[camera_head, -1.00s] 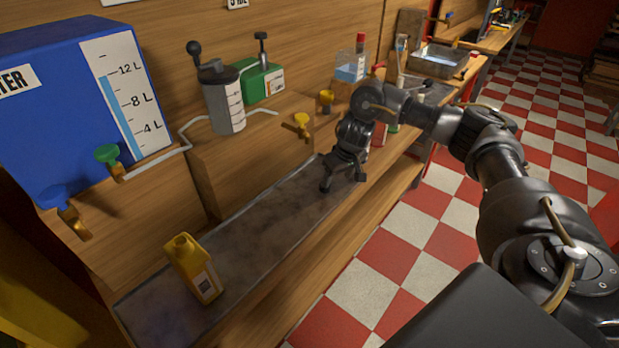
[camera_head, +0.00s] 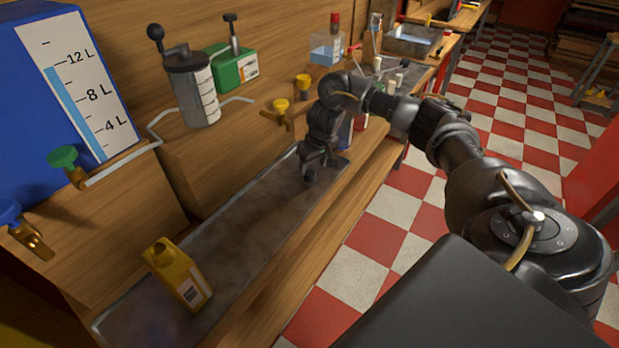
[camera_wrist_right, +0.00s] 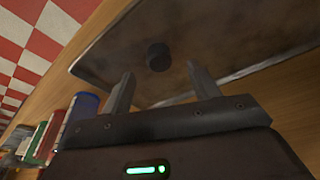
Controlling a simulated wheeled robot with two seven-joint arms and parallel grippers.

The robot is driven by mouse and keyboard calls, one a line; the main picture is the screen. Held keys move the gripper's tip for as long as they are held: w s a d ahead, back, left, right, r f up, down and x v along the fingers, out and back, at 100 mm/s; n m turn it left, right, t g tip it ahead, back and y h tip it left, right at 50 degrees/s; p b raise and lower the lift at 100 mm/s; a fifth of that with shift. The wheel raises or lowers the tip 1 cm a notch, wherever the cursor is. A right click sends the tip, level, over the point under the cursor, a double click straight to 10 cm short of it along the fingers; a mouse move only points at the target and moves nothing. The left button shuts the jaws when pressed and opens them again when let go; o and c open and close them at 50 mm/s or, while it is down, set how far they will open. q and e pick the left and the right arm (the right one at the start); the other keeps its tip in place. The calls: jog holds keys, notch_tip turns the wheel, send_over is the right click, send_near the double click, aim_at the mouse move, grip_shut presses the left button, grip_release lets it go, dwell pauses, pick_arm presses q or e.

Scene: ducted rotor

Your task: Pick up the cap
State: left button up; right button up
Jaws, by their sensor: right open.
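The cap (camera_wrist_right: 158,57) is a small, dark, round piece on the grey metal tray (camera_wrist_right: 215,30) in the right wrist view. My right gripper (camera_wrist_right: 160,80) is open and empty, with the cap just beyond its fingertips and roughly between their lines. In the head view my right gripper (camera_head: 317,172) points down over the far end of the tray (camera_head: 235,235). There the cap is hard to tell from the dark fingers. A yellow bottle (camera_head: 178,275) with an open neck stands at the tray's near end. My left gripper is not in view.
A blue water tank (camera_head: 40,110) with taps, a grey pump canister (camera_head: 192,90) and a green can (camera_head: 235,68) stand on the wooden step behind the tray. Several bottles, including a blue one (camera_wrist_right: 82,106), stand beside the gripper. The tray's middle is clear.

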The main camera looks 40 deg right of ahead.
aim_at(310, 173)
jog(key=x, duration=0.5)
jog(key=shift+w+d+b, duration=0.1)
jog(key=shift+w+b, duration=0.15)
jog(key=shift+b, duration=0.05)
jog(key=c, duration=1.1)
